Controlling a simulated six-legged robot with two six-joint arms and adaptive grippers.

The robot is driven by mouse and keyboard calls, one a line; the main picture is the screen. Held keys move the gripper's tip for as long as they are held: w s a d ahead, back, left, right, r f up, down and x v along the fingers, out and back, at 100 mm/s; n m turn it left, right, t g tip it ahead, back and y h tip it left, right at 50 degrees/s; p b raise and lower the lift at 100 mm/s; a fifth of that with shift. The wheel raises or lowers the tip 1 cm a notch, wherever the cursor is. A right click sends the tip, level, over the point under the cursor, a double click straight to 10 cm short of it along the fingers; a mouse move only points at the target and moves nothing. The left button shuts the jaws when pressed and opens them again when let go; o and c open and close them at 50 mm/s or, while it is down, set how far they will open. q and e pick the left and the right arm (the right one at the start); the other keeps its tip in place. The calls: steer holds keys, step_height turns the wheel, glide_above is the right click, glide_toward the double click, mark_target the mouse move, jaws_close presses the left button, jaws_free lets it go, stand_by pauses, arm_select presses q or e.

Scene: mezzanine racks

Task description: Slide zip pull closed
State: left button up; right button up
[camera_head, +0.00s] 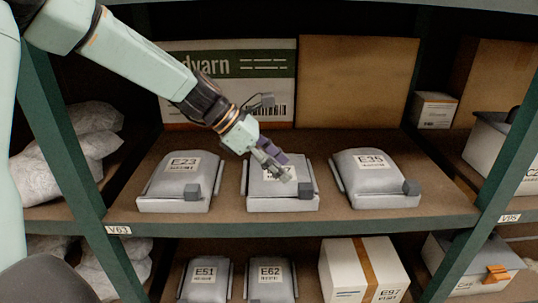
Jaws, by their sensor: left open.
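Three grey padded pouches sit in a row on the middle shelf: the left one labelled E23 (171,186), a middle one (254,187) and the right one labelled E35 (356,186). Each has a small grey block, possibly its zip pull, at its front right; I see the left block (192,190), the middle block (305,191) and the right block (411,187). My left gripper (279,167) is open over the middle pouch and partly hides its label. Its fingertips show just up and left of the middle block. I cannot tell whether they touch the pouch. My right gripper is out of view.
Large cardboard boxes (358,85) stand behind the pouches. Green rack posts (68,150) flank the bay. A shelf below holds pouches E51 (205,282) and E62 (270,282) and a white box (340,268). An orange tab (497,273) shows on a lower right container.

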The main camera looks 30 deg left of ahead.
arm_select(q)
steer(key=shift+v, duration=1.65)
steer(key=shift+s+f, duration=0.1)
steer(key=shift+s, duration=0.05)
